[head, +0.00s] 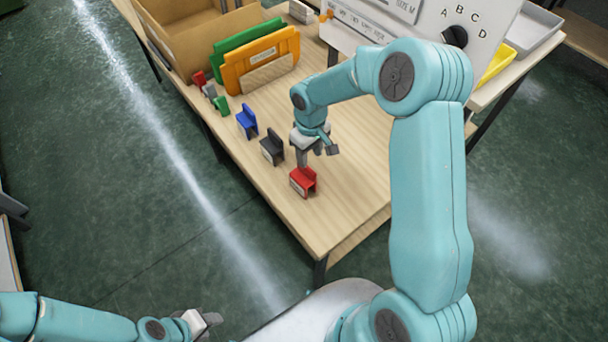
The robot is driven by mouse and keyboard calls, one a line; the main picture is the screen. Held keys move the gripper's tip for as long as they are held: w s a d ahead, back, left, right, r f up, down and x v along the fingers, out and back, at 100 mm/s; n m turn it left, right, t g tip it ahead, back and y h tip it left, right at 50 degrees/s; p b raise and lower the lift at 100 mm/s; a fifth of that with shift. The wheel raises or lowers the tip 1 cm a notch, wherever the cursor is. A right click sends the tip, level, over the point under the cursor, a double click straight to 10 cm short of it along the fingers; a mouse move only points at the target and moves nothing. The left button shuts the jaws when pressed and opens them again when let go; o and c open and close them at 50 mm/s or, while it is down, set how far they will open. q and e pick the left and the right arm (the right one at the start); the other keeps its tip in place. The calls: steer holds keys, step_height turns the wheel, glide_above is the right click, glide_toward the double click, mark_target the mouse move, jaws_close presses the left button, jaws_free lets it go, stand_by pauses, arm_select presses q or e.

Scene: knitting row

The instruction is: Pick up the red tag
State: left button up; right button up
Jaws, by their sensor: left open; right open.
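The red tag (304,181) stands on the wooden table (348,192) near its front corner. It is a small folded red piece with a pale label on its front. My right gripper (317,160) is over the tag, its fingers pointing down. One finger comes close to the tag's top edge; whether it touches I cannot tell. The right gripper is open. My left gripper (212,322) is low at the bottom left, away from the table, open and empty.
A black tag (272,149), a blue tag (247,122) and smaller green and red tags run back along the table's left edge. Green and orange panels (262,60), a cardboard box (190,30) and a white lettered board (430,30) stand behind. The table right of the red tag is clear.

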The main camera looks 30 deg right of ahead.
mark_target(303, 179)
steer(key=shift+s+a+f, duration=0.2)
steer(key=shift+s+f, duration=0.1)
steer(key=shift+f, duration=0.25)
steer(key=shift+w+a+f+p, duration=0.1)
steer(key=shift+w+f+p, duration=0.1)
steer(key=shift+f, duration=0.7)
steer(key=shift+w+d+f+p, duration=0.1)
steer(key=shift+f+p, duration=0.05)
steer(key=shift+f, duration=0.8)
steer(key=shift+w+a+f+p, duration=0.1)
steer(key=shift+w+f+p, duration=0.1)
steer(key=shift+f, duration=0.7)
jaws_close()
